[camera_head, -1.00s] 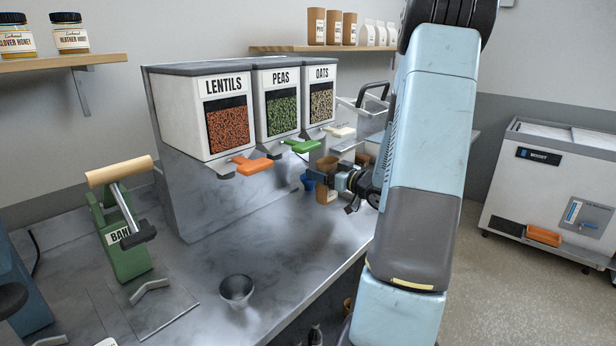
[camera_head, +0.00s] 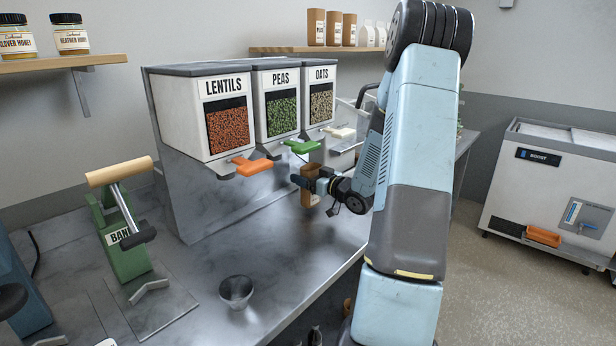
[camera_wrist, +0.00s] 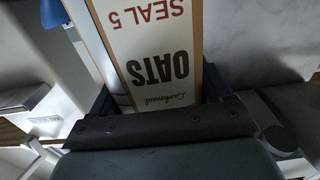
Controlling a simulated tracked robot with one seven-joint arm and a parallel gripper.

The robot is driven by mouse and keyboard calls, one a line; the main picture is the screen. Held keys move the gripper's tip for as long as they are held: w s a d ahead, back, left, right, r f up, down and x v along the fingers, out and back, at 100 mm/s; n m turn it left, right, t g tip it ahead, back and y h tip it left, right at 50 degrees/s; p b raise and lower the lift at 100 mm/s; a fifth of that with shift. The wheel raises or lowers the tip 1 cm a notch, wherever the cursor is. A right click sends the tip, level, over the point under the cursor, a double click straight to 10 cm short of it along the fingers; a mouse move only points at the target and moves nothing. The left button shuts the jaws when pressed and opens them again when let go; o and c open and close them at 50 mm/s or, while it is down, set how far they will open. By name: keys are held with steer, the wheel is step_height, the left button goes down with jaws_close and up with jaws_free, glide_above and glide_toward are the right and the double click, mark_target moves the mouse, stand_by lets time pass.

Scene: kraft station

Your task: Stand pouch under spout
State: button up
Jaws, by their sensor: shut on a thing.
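My gripper (camera_head: 312,185) is shut on a brown kraft pouch (camera_head: 307,196). In the wrist view the pouch (camera_wrist: 150,45) shows a white label reading OATS and SEAL 5, upside down in the picture. In the head view the pouch is about upright, in front of the dispensers and below the green peas spout (camera_head: 301,147). I cannot tell whether its base touches the counter. The oats dispenser (camera_head: 321,98) is the rightmost of three, with a cream spout lever (camera_head: 342,133) right of and above the pouch.
The lentils dispenser (camera_head: 212,118) with its orange lever (camera_head: 252,166) and the peas dispenser (camera_head: 280,105) stand left of the oats. A small metal bowl (camera_head: 236,291) and a green press (camera_head: 122,240) stand on the counter (camera_head: 270,255). The counter between bowl and pouch is clear.

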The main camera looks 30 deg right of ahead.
steer(key=shift+f, duration=0.6)
steer(key=o, duration=1.3)
steer(key=shift+c, duration=0.2)
steer(key=shift+r, duration=0.1)
steer(key=shift+s+r, duration=0.1)
steer(key=shift+r, duration=0.5)
steer(key=v, duration=1.1)
steer(key=shift+s+d, duration=0.15)
steer(key=shift+s, duration=0.25)
